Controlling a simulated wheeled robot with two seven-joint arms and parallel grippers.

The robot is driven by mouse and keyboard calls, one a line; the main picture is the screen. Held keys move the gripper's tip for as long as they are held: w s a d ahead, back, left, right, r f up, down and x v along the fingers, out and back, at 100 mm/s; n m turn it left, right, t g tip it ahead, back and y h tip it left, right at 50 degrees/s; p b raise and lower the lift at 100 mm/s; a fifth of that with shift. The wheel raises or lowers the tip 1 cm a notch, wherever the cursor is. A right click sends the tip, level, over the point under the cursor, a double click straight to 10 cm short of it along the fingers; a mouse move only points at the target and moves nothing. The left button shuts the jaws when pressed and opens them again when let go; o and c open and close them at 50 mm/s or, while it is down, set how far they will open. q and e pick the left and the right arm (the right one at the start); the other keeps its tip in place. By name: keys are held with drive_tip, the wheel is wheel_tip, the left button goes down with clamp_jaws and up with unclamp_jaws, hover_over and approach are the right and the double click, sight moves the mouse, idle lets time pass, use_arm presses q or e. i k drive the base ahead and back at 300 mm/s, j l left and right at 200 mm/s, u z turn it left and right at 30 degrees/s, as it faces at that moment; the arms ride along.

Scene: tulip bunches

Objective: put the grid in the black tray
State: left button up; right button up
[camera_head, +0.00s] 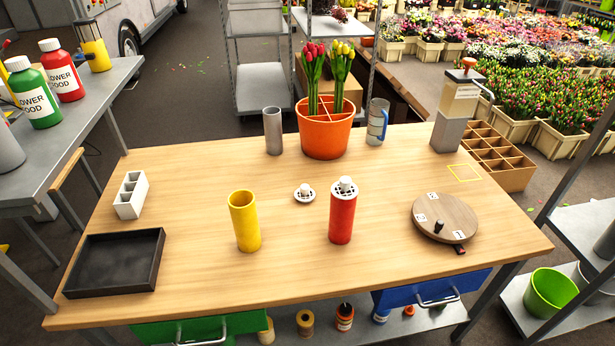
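A small white round grid with a knob (304,194) lies on the wooden table between the yellow cylinder (245,222) and the red cylinder (342,218). A similar white grid with a knob (345,187) sits on top of the upright red cylinder. The yellow cylinder is upright and open at the top. The black tray (72,292) lies at the table's front left corner, and I see nothing in it. Neither of my grippers is in view.
A white compartment block (131,194) stands behind the tray. An orange pot (325,141) with tulips, a grey cylinder (273,131) and a dispenser (458,105) stand at the back. A round wooden board (445,215) lies at the right. The front middle of the table (290,280) is clear.

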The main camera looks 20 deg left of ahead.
sight(122, 256)
drive_tip(key=i+u, duration=0.2)
drive_tip(key=u, duration=0.2)
drive_tip(key=i+u, duration=0.2)
drive_tip(key=u, duration=0.25)
drive_tip(key=i+u, duration=0.2)
drive_tip(key=u, duration=0.2)
drive_tip(key=k+l, duration=0.05)
